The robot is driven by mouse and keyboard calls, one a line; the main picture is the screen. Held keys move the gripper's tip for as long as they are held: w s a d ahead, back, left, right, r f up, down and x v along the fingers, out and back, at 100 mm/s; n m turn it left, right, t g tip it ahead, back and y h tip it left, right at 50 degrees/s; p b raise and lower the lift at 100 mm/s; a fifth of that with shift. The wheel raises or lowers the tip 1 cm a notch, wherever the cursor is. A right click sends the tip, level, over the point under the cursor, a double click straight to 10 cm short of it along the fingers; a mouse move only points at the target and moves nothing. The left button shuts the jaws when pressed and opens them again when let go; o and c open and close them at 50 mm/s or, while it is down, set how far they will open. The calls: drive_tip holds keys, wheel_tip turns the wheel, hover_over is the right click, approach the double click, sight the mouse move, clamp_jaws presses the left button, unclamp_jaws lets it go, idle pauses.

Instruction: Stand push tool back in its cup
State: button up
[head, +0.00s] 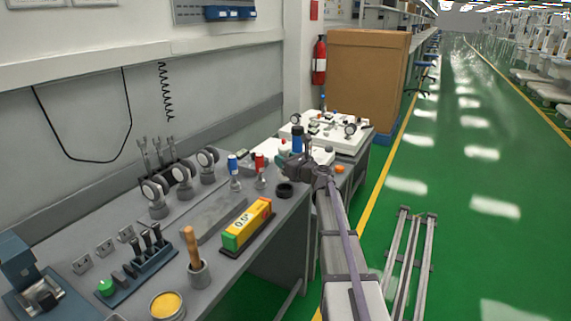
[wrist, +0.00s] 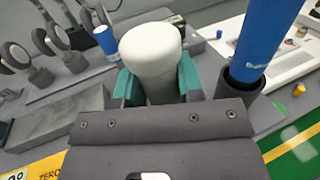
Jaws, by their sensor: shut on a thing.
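My gripper (head: 297,168) is shut on a pale grey, round-topped tool (wrist: 152,55), which I take to be the push tool. In the wrist view it stands up between the teal fingers (wrist: 156,82); its lower end is hidden by the gripper. In the head view the held tool is mostly hidden. A low dark round cup (head: 285,190) stands on the grey bench just below and left of the gripper, with nothing seen standing in it. I cannot tell for sure that it is the tool's own cup.
A blue cylinder (wrist: 258,38) in a dark holder (wrist: 240,80) is close right of the gripper. Blue-topped (head: 233,168) and red-topped (head: 260,168) bottles stand left. A yellow-green block (head: 247,225) and a wooden-handled tool (head: 192,245) in a grey cup (head: 199,273) are nearer.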

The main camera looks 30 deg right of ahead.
wheel_tip(320, 180, down, 6)
drive_tip(key=b, duration=0.6)
drive_tip(key=shift+f+b, duration=0.2)
drive_tip(key=shift+b, duration=0.1)
idle(0.6)
drive_tip(key=o, duration=1.8)
drive_tip(key=shift+c, duration=0.2)
drive_tip(key=shift+s, duration=0.1)
drive_tip(key=v, duration=1.1)
